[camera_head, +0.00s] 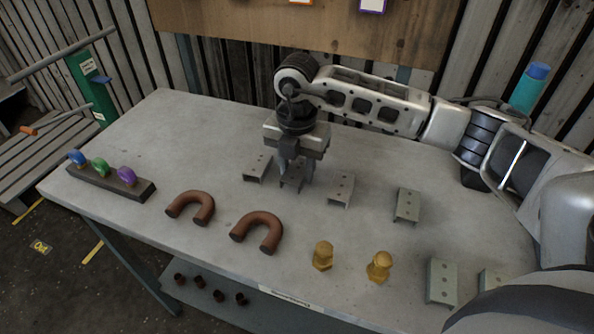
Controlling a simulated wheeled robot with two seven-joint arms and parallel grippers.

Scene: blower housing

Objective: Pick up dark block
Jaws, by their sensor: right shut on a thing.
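The dark block (291,184), a dark grey bracket-like piece, is at the back middle of the grey workbench (200,130). My right gripper (295,171) points down over it and is shut on it. The fingers hide part of the block, and I cannot tell whether it touches the bench top. My left gripper is not in view.
Lighter grey brackets stand close on both sides, one to the left (257,167) and one to the right (341,188); several more lie further right. Two brown U-shaped pipes (258,231), two brass bolts (322,256) and a dark rack with coloured knobs (110,181) occupy the front and left. The back left is clear.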

